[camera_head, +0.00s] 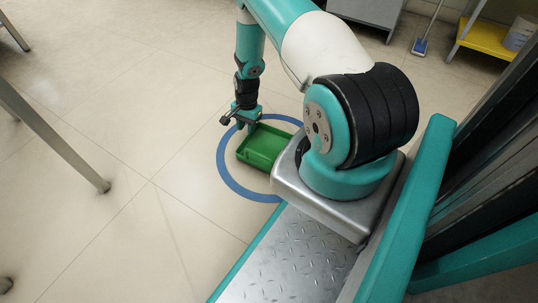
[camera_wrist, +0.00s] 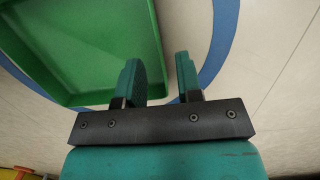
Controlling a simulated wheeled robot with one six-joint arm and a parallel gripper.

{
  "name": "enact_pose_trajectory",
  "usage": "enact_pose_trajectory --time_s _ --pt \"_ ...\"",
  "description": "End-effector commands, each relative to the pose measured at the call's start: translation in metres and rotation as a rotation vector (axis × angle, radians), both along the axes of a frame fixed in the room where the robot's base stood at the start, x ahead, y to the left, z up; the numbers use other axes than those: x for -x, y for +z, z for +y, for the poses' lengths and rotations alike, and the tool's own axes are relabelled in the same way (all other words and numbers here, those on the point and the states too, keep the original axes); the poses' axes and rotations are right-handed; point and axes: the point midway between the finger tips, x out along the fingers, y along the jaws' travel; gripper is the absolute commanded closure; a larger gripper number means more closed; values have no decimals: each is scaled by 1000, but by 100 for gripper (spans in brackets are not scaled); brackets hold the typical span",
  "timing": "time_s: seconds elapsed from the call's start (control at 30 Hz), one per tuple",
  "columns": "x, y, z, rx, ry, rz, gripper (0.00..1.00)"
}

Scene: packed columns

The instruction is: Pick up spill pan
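The spill pan (camera_head: 263,146) is a shallow green rectangular tray lying on the floor inside a blue ring. My gripper (camera_head: 243,124) points down at the pan's far left corner in the head view. In the wrist view the pan (camera_wrist: 75,45) fills the upper left. My gripper (camera_wrist: 158,75) shows there with its two teal fingers apart and a gap between them. The left finger overlaps the pan's near rim and corner; the right finger is over the floor and blue ring. I cannot tell whether either finger touches the pan. Nothing shows held between the fingers.
The blue ring (camera_head: 222,163) is marked on the tiled floor. Metal legs (camera_head: 60,145) stand at the left. A grey cabinet (camera_head: 368,12), a mop (camera_head: 421,44) and a yellow shelf (camera_head: 486,38) with a white bucket (camera_head: 520,32) are at the back. Floor left of the ring is clear.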

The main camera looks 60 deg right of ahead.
Motion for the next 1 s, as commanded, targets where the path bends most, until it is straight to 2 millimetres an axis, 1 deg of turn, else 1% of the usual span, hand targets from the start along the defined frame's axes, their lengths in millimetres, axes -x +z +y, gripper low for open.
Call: enact_pose_trajectory --time_s 0.3,0.37,0.43,0.63,0.67,0.7,0.8,1.0 --pt "3 -42 7 -1 0 1 67" --pt "4 -48 8 -1 0 1 67" --pt "4 -51 9 -1 0 1 67" --pt "3 -49 9 -1 0 1 67" --pt "3 -48 9 -1 0 1 72" --pt "3 -48 9 -1 0 1 81" --pt "3 -48 8 -1 0 1 100" --pt "3 -48 8 0 0 1 100"
